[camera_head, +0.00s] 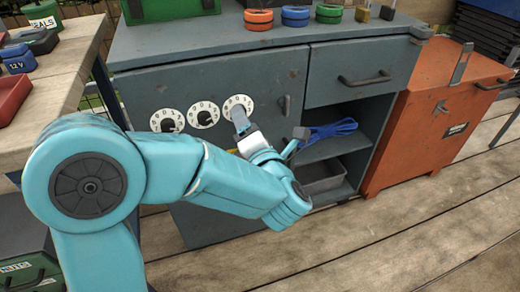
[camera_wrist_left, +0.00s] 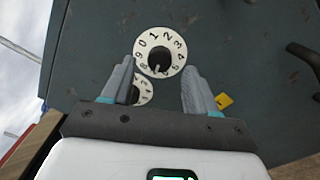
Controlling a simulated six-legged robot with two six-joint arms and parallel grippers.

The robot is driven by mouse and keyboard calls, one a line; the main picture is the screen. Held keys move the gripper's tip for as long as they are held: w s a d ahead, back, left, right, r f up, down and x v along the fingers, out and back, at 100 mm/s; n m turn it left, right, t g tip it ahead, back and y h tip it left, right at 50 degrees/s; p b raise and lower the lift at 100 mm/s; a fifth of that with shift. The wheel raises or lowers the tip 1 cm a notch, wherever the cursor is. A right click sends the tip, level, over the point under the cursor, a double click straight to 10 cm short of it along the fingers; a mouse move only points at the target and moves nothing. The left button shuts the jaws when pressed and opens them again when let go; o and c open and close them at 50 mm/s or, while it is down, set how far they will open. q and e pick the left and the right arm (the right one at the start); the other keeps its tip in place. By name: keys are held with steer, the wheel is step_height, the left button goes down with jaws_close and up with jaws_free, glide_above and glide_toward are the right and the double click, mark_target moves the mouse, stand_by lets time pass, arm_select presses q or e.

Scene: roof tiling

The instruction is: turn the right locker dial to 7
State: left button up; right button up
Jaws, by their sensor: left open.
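The right dial (camera_head: 238,101) is a white numbered disc with a black knob, the rightmost of three on the grey cabinet door. The middle dial (camera_head: 204,114) and left dial (camera_head: 167,121) are to its left. My left gripper (camera_head: 241,122) is in front of the right dial, its fingers hiding part of it. In the left wrist view the right dial (camera_wrist_left: 160,52) lies between and beyond the two open fingers, with nothing gripped. I cannot read its setting surely. The middle dial (camera_wrist_left: 142,90) is partly hidden by a finger. My right gripper is not in view.
A door handle (camera_head: 284,105) sticks out right of the dials. A yellow tag (camera_wrist_left: 223,100) is on the door. An orange cabinet (camera_head: 440,118) stands at right, a workbench (camera_head: 62,68) at left.

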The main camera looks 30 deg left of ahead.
arm_select(q)
steer(key=v, duration=1.4)
